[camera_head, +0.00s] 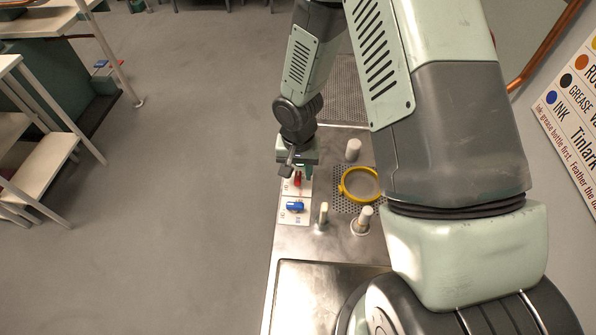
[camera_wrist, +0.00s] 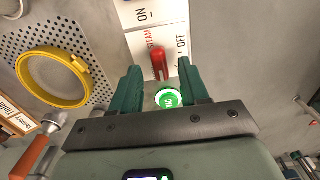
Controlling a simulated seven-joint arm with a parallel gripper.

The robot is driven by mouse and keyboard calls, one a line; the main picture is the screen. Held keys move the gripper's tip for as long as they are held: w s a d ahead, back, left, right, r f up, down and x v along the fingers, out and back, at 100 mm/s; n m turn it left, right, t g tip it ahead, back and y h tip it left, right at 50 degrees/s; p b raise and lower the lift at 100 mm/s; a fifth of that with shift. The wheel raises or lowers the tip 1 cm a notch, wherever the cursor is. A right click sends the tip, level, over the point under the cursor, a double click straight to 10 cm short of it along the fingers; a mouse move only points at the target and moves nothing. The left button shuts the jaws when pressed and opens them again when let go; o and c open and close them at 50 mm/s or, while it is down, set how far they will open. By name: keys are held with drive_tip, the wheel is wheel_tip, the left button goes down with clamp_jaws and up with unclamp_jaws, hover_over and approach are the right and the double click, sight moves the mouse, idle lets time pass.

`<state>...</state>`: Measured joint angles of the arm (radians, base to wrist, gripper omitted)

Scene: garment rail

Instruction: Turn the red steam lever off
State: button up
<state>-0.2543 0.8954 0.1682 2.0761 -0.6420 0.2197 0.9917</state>
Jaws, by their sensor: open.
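The red steam lever (camera_wrist: 160,62) stands on a white plate (camera_wrist: 139,41) marked STEAM, with OFF printed at its right in the wrist view. It also shows in the head view (camera_head: 297,179), partly hidden by my gripper. My gripper (camera_wrist: 159,67) is open; its two green fingers appear on either side of the lever, with gaps at both sides. I cannot tell how far the fingertips are above it. Which setting the lever points to is not clear. A round green button or light (camera_wrist: 168,98) shows between the fingers.
A blue lever (camera_head: 295,206) sits on the neighbouring white plate. A yellow ring (camera_wrist: 22,68) lies on a perforated plate beside the levers. White-topped posts (camera_head: 353,149) stand near it on the metal counter (camera_head: 290,250). The floor left of the counter is clear.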

drive_tip(key=shift+f, duration=0.7)
clamp_jaws()
